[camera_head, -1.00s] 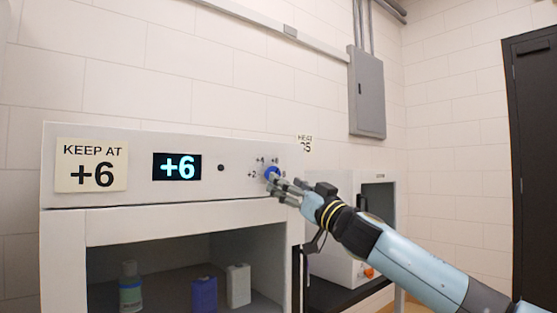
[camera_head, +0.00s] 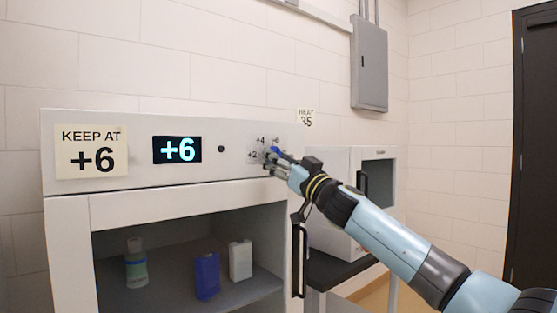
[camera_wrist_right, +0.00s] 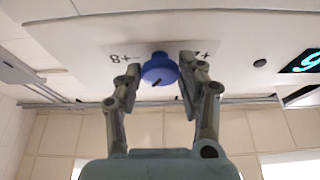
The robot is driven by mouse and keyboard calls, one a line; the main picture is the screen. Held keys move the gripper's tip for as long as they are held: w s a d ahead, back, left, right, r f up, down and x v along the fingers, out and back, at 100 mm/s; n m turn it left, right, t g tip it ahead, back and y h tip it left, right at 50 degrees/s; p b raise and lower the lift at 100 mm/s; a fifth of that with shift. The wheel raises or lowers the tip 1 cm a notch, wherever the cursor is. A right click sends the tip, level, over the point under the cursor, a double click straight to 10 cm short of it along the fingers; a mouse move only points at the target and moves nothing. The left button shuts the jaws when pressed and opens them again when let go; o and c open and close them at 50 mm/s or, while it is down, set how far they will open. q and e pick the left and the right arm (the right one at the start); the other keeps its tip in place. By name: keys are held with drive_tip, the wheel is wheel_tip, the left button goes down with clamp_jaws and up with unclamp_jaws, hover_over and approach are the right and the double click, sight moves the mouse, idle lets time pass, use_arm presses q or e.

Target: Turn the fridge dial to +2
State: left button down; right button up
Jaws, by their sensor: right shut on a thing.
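The fridge (camera_head: 70,205) is a white cabinet with an open front and a panel on top. Its display (camera_head: 177,150) reads +6. The blue fridge dial (camera_head: 275,151) sits at the panel's right end, with small marks such as +2 and +4 beside it. My right gripper (camera_head: 272,162) is at the dial, partly covering it. In the right wrist view the blue dial (camera_wrist_right: 159,69) is between the two fingers of my right gripper (camera_wrist_right: 160,76), which is shut on it. A dark pointer line shows on the dial. My left gripper is not in view.
A note (camera_head: 91,151) left of the display says KEEP AT +6. A bottle (camera_head: 136,265), a blue box (camera_head: 207,276) and a white container (camera_head: 240,260) stand inside the fridge. A second white appliance (camera_head: 330,235) stands to the right, with a HEAT 35 note (camera_head: 306,118) above.

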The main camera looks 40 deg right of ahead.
drive_tip(key=shift+c, duration=1.1)
drive_tip(key=shift+n+y, duration=0.4)
drive_tip(key=shift+n, duration=0.1)
drive_tip(key=shift+d+r+n+g+y+p, duration=0.15)
drive_tip(key=shift+n+g+y+p, duration=0.85)
drive_tip(key=shift+n+p, duration=2.8)
drive_tip(key=shift+d+r+n+g+y+p, duration=0.1)
drive_tip(key=shift+r+n+g+y+p, duration=0.2)
drive_tip(key=shift+n+g+p, duration=3.3)
drive_tip(key=shift+d+r+n+t+y+p, duration=0.15)
drive_tip(key=shift+n+t+y+p, duration=0.45)
drive_tip(key=shift+n+p, duration=3.4)
drive_tip(key=n+b, duration=0.3)
drive_tip(key=n, duration=0.1)
drive_tip(key=shift+b, duration=0.35)
